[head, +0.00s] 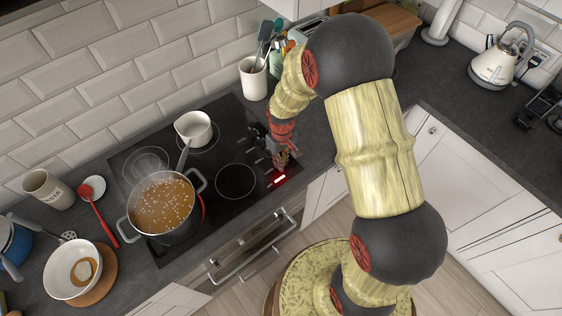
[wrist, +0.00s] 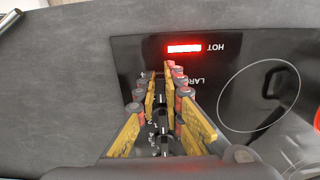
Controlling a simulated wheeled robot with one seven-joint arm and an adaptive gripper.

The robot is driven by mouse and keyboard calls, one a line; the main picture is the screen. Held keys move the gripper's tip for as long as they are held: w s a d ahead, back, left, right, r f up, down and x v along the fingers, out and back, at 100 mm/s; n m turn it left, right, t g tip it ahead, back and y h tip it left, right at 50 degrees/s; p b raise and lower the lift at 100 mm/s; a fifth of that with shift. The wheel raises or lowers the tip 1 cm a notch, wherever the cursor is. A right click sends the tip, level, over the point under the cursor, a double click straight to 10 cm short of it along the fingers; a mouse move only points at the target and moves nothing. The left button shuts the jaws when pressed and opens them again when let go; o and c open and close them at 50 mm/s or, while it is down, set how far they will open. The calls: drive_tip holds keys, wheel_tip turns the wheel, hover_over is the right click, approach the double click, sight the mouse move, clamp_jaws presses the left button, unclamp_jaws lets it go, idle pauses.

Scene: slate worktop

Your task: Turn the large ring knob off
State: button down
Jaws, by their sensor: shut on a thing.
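My gripper (head: 281,158) reaches down to the control strip at the right end of the black glass hob (head: 222,150). In the wrist view its fingers (wrist: 162,84) are close together around a dark knob (wrist: 160,90), beside lettering that starts "LAR". The fingers hide most of this knob, and its pointer's angle cannot be made out. A red light marked HOT (wrist: 184,48) is lit just beyond the fingertips. It also glows in the head view (head: 279,180). A red glowing ring edge shows beside the big pot.
The big pot (head: 163,207) of orange-brown soup stands on the front left ring. A white saucepan (head: 194,128) stands behind it. The front right ring (head: 236,181) is bare. A utensil crock (head: 253,79) stands behind the hob, near my arm.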

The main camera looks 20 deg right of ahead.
drive_tip(key=shift+w, duration=0.1)
idle(0.3)
drive_tip(key=c, duration=1.9)
unclamp_jaws()
drive_tip(key=shift+r, duration=0.1)
wheel_tip(320, 180, up, 12)
